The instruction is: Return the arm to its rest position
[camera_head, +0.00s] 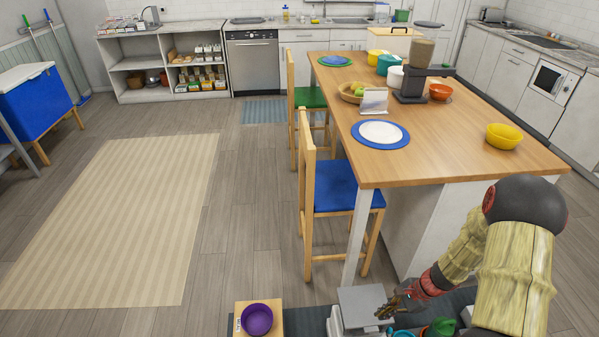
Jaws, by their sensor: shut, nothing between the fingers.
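My arm comes in at the lower right with a dark rounded joint and yellowish, ridged links. It bends down and left to my gripper (389,307), which is small and dark in this view. The gripper is shut and empty. It is over or beside a flat grey surface (362,303) near the bottom edge; whether it touches is too small to tell. Part of the arm is cut off by the bottom edge.
A purple bowl (257,319) sits on a small wooden stand at the bottom. A wooden island table (455,165) with bowls, plates and a blender rises just beyond my arm. Two chairs, one with a blue seat (337,186), stand at its left. The striped rug (120,220) is clear.

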